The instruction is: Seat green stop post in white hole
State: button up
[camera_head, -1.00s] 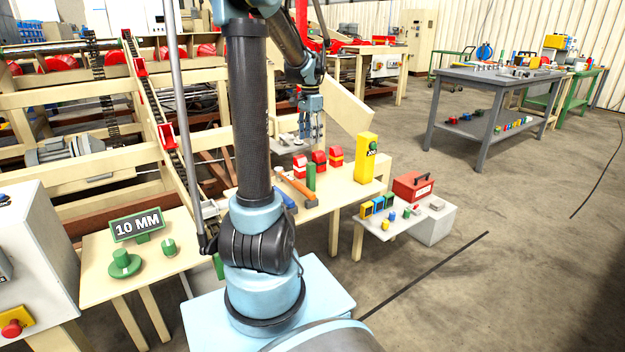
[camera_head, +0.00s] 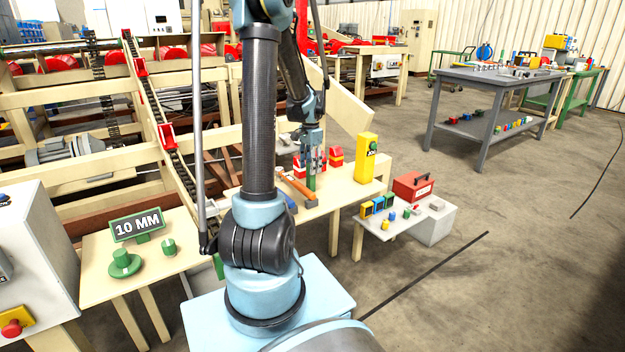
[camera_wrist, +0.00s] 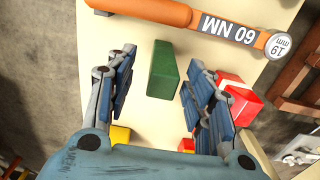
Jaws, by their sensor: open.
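The green stop post (camera_head: 311,182) stands upright on the cream table, with its upper part hidden by my gripper. In the wrist view the green post (camera_wrist: 162,70) shows between my spread fingers, with clear gaps on both sides. My gripper (camera_head: 312,163) points down over the post, open and holding nothing. It also shows in the wrist view (camera_wrist: 160,90), with blue-padded fingers. I cannot make out a white hole in either view.
An orange torque wrench (camera_wrist: 205,20) lies beside the post. Red blocks (camera_head: 336,157) and a yellow box (camera_head: 365,158) stand behind and to the right. A blue item (camera_head: 291,202) lies near the front edge.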

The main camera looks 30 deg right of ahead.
aim_at(311, 177)
jog(key=shift+w+d+f, duration=0.15)
jog(key=shift+w+f, duration=0.05)
jog(key=shift+f, duration=1.1)
jog(key=shift+w+d+f, duration=0.1)
jog(key=shift+w+f, duration=0.05)
jog(key=shift+f, duration=1.15)
grip_shut()
